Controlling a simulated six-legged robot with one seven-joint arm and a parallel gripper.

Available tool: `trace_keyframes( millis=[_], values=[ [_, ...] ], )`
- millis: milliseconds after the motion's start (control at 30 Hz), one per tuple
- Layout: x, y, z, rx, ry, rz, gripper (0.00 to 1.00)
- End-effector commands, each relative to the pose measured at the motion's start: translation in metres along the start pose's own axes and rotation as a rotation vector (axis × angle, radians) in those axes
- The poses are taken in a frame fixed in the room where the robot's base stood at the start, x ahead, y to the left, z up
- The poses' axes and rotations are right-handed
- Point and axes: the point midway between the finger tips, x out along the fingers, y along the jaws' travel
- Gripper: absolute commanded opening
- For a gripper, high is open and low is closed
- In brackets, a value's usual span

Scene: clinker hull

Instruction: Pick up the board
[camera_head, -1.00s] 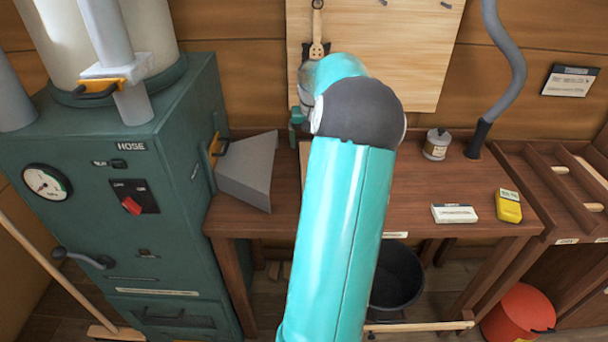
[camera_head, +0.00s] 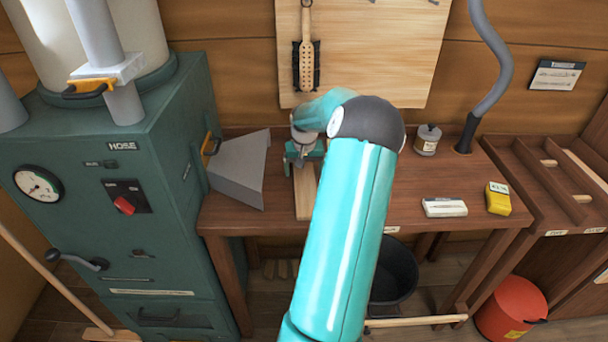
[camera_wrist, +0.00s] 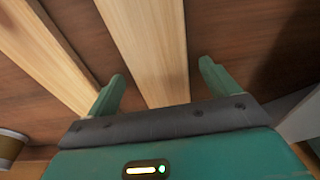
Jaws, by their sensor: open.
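The board (camera_head: 304,196) is a pale, narrow wooden strip lying on the brown workbench (camera_head: 425,185). My gripper (camera_head: 303,152) is at the far part of the board in the head view, partly hidden by my arm. In the wrist view, a pale board (camera_wrist: 150,50) runs between the two green fingers of my gripper (camera_wrist: 160,88), with a gap on both sides. The fingers are open and hold nothing. Whether the fingertips reach down beside the board I cannot tell.
A grey hood (camera_head: 240,168) sticks out from the green machine (camera_head: 135,250), left of the board. A can (camera_head: 427,140), white box (camera_head: 444,207) and yellow device (camera_head: 497,198) stand to the right. Another pale strip (camera_wrist: 45,55) lies left in the wrist view.

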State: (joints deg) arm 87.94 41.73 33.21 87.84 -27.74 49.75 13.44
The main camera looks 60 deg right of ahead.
Motion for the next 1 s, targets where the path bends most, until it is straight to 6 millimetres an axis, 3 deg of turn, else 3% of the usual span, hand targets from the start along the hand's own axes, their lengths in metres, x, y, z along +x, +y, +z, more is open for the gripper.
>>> trace_keyframes(
  millis=[233,500,833,1000],
  values=[
    [0.001,0.000,0.000,0.000,0.001,0.000,0.85],
    [0.001,0.000,0.000,0.000,0.001,0.000,0.33],
    [-0.003,0.000,-0.001,0.000,0.003,0.001,0.33],
    [-0.017,0.000,-0.004,0.000,0.004,0.003,0.33]
  ],
)
